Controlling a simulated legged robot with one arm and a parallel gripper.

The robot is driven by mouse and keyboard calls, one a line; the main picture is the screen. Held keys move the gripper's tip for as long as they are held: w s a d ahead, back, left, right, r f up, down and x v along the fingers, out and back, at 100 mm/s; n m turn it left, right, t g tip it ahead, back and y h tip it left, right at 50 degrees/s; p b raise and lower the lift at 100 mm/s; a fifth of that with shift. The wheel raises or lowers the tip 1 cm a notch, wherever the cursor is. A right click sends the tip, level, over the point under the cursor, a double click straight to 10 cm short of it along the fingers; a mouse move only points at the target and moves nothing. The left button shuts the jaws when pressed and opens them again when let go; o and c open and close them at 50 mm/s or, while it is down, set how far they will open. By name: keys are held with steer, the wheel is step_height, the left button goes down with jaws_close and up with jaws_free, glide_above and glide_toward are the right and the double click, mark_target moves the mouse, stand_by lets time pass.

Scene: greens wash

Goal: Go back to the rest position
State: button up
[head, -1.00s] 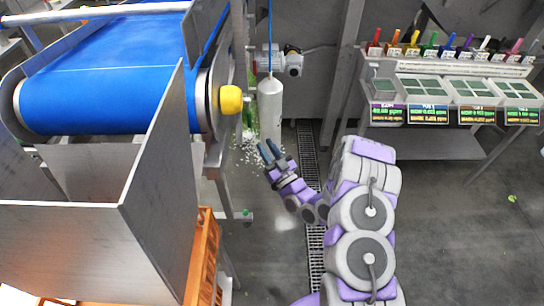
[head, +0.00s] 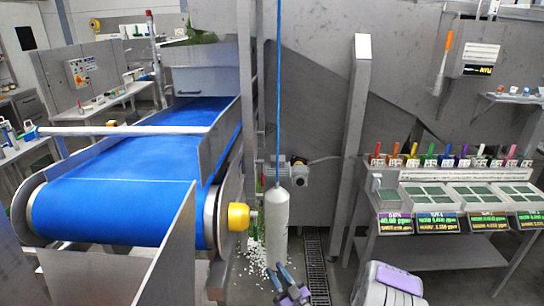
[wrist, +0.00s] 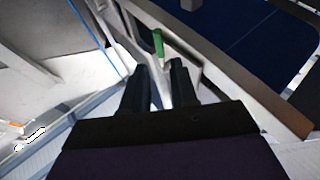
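My gripper (head: 284,270) shows at the bottom of the head view, just below the white hanging cylinder (head: 275,225). Its two dark fingers also show in the wrist view (wrist: 160,82), with a gap between them and nothing held. A green piece (wrist: 158,42) shows beyond the fingertips in the wrist view; I cannot tell what it belongs to. A rounded grey and purple part of my arm shows at the lower right of the head view. Most of the arm is out of frame.
A blue conveyor (head: 130,190) with a yellow roller end (head: 238,217) stands at left. A metal stand with coloured handles and trays (head: 455,195) is at right. White bits (head: 256,262) lie on the floor near a drain grate (head: 316,270). The floor right of the grate looks clear.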

steer(key=d+r+n+g+h, duration=0.1)
steer(key=d+r+g+h, duration=0.3)
steer(key=d+g+h, duration=0.35)
steer(key=s+d+r+m+g+h, duration=0.2)
steer(key=s+d+r+g, duration=0.1)
steer(key=s, duration=0.3)
steer(key=s+d+r+m+g+h, duration=0.1)
steer(key=s+d+r+g+h, duration=0.15)
steer(key=s, duration=0.35)
steer(key=s+r+m+g, duration=0.2)
steer(key=s+r+g, duration=0.1)
steer(key=s, duration=1.1)
steer(key=s+a+r+m+g, duration=0.1)
steer(key=s+r+m+g, duration=0.2)
steer(key=s, duration=1.2)
step_height(320, 180, up, 2)
steer(key=shift+s+r+g, duration=0.2)
steer(key=shift+s+g, duration=0.05)
steer(key=shift+g, duration=0.35)
steer(key=shift+o, duration=0.3)
steer(key=shift+a, duration=0.1)
